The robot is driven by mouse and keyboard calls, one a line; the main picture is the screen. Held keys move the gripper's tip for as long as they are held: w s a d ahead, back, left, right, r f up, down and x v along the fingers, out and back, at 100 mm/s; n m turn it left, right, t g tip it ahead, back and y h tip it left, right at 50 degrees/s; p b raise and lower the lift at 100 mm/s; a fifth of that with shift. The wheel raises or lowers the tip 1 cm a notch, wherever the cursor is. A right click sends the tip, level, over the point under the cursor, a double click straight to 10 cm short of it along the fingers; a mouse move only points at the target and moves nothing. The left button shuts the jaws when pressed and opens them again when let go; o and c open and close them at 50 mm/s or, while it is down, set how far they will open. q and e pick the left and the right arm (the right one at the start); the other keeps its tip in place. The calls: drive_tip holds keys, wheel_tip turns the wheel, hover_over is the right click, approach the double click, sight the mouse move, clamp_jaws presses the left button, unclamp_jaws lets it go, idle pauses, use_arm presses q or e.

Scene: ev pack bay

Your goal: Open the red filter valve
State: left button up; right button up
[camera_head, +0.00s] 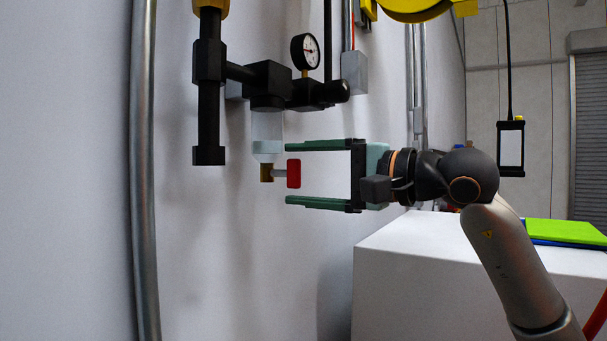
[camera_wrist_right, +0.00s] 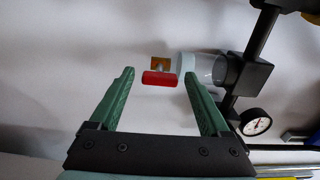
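The red filter valve (camera_head: 294,173) is a small red handle on a short stem from a brass fitting (camera_head: 266,172), below the clear filter bowl (camera_head: 267,128). My right gripper (camera_head: 287,174) is open, one green finger above the handle and one below, with gaps on both sides. In the right wrist view the red handle (camera_wrist_right: 160,78) lies between the tips of the open fingers (camera_wrist_right: 158,74), apart from both. The brass fitting (camera_wrist_right: 161,63) shows just beyond it. My left gripper is not in view.
Black piping and a filter head (camera_head: 268,80) with a round gauge (camera_head: 305,51) are above the valve on the white wall. A grey vertical pipe (camera_head: 143,170) runs at left. A white cabinet (camera_head: 430,285) stands at lower right. The wall area below the valve is clear.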

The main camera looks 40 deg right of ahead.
drive_tip(key=b+v, duration=0.3)
drive_tip(key=v, duration=0.9)
drive_tip(key=shift+s+b, duration=0.25)
drive_tip(key=shift+b, duration=0.05)
